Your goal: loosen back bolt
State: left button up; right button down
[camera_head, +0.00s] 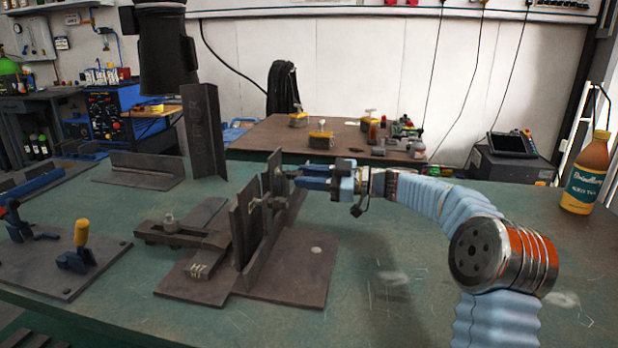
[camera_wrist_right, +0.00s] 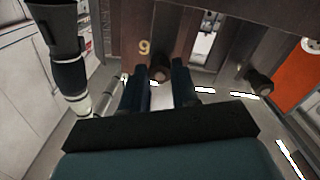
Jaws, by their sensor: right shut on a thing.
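The fixture (camera_head: 285,278) stands on the green table, with dark upright plates (camera_head: 240,235) on its base. My right gripper (camera_head: 292,180) reaches in from the right to the far end of the upright plates. In the right wrist view, its two dark fingers (camera_wrist_right: 160,85) are shut on a round bolt head (camera_wrist_right: 160,70) on a brown plate marked with a 9. A second bolt (camera_wrist_right: 258,80) sticks out farther right in that view, apart from the fingers. The bolt's shank is hidden. My left gripper does not show.
A steel angle (camera_head: 204,130) stands upright behind the fixture, near a dark cylindrical body (camera_head: 165,50) hanging from above. A base with a yellow-handled clamp (camera_head: 81,234) lies at left. A brown bottle (camera_head: 587,175) stands at far right. The table's right front is mostly clear.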

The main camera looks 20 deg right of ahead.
jog(key=shift+n, duration=0.6)
jog(key=c, duration=0.9)
grip_release()
jog(key=shift+o, duration=0.2)
jog(key=b+v, duration=0.1)
jog(key=v, duration=1.3)
